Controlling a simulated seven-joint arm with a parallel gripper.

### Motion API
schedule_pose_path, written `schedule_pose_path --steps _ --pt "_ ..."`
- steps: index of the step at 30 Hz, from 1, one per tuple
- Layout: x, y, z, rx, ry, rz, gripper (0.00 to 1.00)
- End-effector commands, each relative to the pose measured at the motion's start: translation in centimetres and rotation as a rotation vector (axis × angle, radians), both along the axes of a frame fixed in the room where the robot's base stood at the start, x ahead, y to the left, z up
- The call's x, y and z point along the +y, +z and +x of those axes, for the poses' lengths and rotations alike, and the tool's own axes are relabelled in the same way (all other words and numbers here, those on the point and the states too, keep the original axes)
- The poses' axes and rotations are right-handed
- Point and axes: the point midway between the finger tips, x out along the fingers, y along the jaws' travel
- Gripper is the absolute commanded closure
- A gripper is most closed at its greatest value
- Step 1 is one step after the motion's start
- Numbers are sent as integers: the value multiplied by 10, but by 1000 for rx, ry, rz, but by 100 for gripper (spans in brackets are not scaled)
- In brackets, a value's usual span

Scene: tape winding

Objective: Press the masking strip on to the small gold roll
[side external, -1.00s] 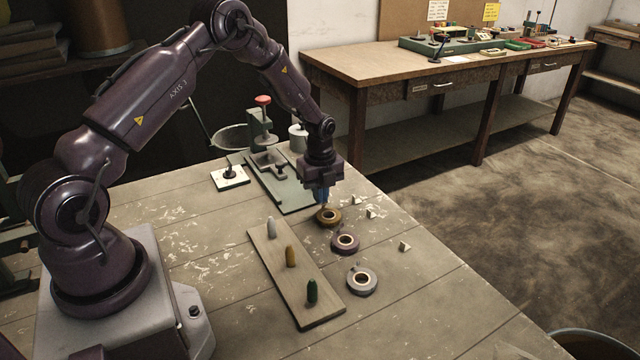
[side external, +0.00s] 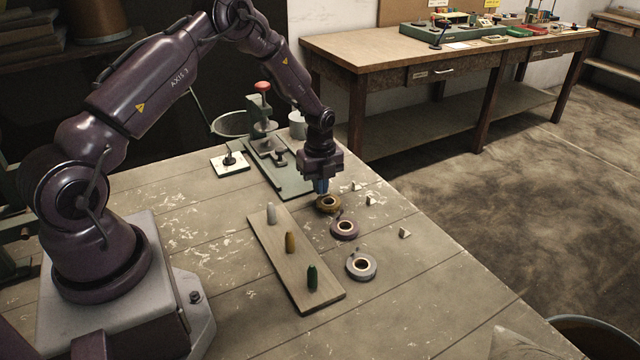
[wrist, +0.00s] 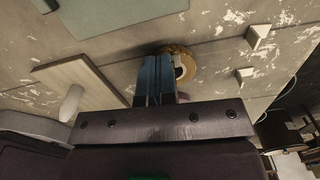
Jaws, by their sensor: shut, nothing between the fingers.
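The small gold roll (side external: 329,204) lies flat on the table, the farthest of three rolls in a row. I cannot tell whether the fingertips touch the roll. The masking strip cannot be made out.
A mauve roll (side external: 344,229) and a grey roll (side external: 361,266) lie nearer. Small pale blocks (side external: 370,200) lie to the right. A board (side external: 270,257) with three upright pegs lies left. A green-grey fixture (side external: 285,178) stands behind.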

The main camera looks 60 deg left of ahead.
Motion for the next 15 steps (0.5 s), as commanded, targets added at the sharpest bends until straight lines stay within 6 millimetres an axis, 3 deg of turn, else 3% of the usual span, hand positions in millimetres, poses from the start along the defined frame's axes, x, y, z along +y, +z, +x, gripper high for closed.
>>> schedule_pose_path --steps 15 --pt "0 -6 0 1 0 0 100"
